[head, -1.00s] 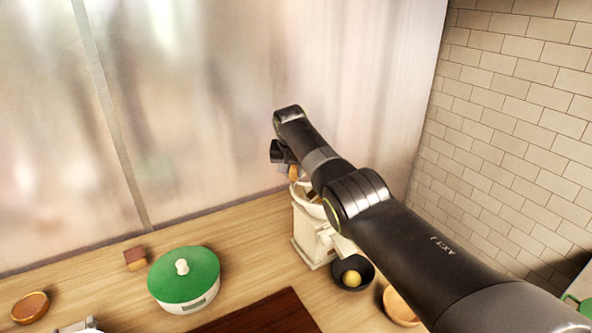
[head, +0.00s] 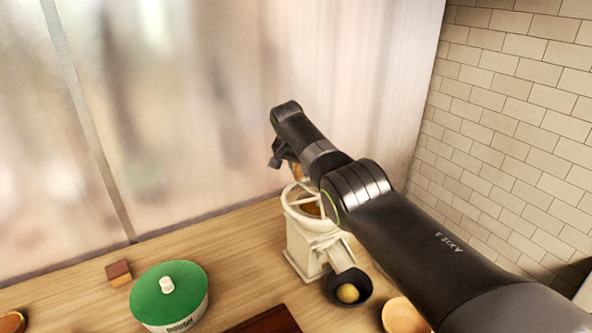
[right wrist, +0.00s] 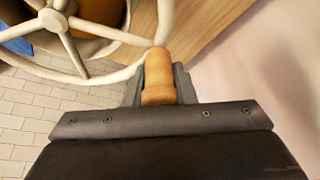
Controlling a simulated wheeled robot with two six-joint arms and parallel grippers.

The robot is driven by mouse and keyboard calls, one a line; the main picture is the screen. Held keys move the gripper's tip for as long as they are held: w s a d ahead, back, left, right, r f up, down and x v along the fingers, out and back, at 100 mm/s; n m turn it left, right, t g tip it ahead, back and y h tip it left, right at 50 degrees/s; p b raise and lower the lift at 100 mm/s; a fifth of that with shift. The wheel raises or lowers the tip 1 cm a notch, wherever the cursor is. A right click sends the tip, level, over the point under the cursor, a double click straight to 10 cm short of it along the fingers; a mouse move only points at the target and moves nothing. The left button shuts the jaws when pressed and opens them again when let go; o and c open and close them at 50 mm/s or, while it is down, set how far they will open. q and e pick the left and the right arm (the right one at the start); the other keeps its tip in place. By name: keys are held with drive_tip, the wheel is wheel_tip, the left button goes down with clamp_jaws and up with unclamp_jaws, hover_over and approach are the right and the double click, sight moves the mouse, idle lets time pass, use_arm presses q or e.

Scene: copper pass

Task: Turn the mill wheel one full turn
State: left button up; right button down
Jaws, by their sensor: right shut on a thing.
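The cream mill (head: 310,246) stands on the wooden counter, with its spoked wheel (head: 291,208) on top. In the right wrist view the wheel (right wrist: 107,35) shows its rim and spokes, with a wooden knob (right wrist: 158,77) upright on the rim. My right gripper (right wrist: 158,85) is shut on this knob, one finger on each side. In the head view my right gripper (head: 284,157) is at the far side of the wheel, and my arm hides part of the mill. My left gripper is not in view.
A dark bowl with a yellow ball (head: 347,293) sits under the mill's spout. An orange-brown bowl (head: 403,316) is close by on the right. A green-lidded pot (head: 168,295) and a small brown block (head: 118,272) stand left. A pale wall is behind.

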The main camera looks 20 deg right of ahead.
drive_tip(key=shift+d+f, duration=0.25)
drive_tip(key=shift+d, duration=0.2)
drive_tip(key=shift+s+f, duration=0.15)
drive_tip(key=shift+f, duration=0.1)
drive_tip(key=c, duration=1.5)
unclamp_jaws()
drive_tip(key=o, duration=0.3)
drive_tip(key=shift+s+d+r, duration=0.2)
drive_tip(key=shift+s+d, duration=0.05)
drive_tip(key=shift+d, duration=0.05)
drive_tip(key=shift+w+a+r, duration=0.15)
drive_tip(key=shift+a, duration=0.1)
drive_tip(key=shift+a+r, duration=0.1)
drive_tip(key=shift+r, duration=0.4)
drive_tip(key=b+v, duration=0.5)
drive_tip(key=v, duration=1.1)
drive_tip(key=shift+r+b, duration=0.15)
drive_tip(key=shift+b, duration=0.15)
